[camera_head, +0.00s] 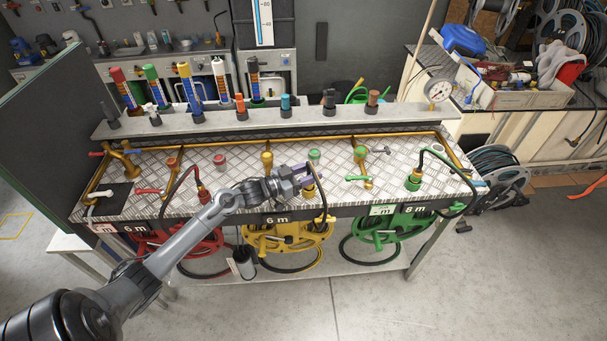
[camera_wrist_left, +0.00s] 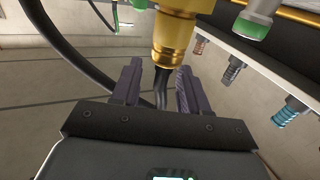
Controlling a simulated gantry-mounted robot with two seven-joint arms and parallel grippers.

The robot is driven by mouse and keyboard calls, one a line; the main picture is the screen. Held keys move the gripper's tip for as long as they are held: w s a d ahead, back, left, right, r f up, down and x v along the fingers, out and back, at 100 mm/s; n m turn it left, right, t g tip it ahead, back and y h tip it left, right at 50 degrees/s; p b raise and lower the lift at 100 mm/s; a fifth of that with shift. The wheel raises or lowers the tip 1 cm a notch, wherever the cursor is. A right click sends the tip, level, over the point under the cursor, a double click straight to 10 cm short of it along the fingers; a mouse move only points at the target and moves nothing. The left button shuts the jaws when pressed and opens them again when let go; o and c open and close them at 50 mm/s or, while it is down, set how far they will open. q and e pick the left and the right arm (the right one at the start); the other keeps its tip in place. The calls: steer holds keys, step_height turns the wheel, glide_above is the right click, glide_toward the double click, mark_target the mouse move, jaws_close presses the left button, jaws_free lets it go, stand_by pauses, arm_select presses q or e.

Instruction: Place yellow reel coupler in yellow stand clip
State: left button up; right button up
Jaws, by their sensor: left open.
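A yellow-gold coupler (camera_head: 309,190) stands on the front part of the bench in the head view, with a dark hose at it. In the left wrist view the gold coupler (camera_wrist_left: 173,40) is just past the fingertips, and the dark hose runs from its end between the fingers. My left gripper (camera_head: 303,174) is open beside the coupler's hose end, its two dark fingers (camera_wrist_left: 160,82) on either side of the hose. The yellow reel (camera_head: 288,236) hangs below the bench front. I cannot make out the yellow stand clip around the coupler. My right gripper is not in view.
A red coupler (camera_head: 203,193) and a green coupler (camera_head: 413,184) stand to the sides. A yellow fitting (camera_head: 267,159) and a green lever tap (camera_head: 358,178) are close by. The rear shelf (camera_head: 190,126) carries several coloured fittings. My left arm crosses above the red reel (camera_head: 172,243).

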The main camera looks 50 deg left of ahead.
arm_select(q)
steer(key=shift+s+r, duration=0.1)
steer(key=v, duration=1.1)
steer(key=s+d+f+n+g+y+p, duration=0.1)
steer(key=s+d+f+g+y, duration=0.15)
steer(key=d+f, duration=0.35)
steer(key=s+d+f+g+y, duration=0.2)
steer(key=d+f+g, duration=0.15)
steer(key=d, duration=0.35)
steer(key=s+d+r+g, duration=0.1)
steer(key=s+d+g, duration=0.6)
steer(key=s+d, duration=0.8)
steer(key=shift+s+g, duration=0.4)
steer(key=shift+s, duration=0.05)
steer(key=shift+r, duration=0.1)
step_height(320, 180, up, 27)
steer(key=p, duration=2.7)
steer(key=shift+r, duration=0.15)
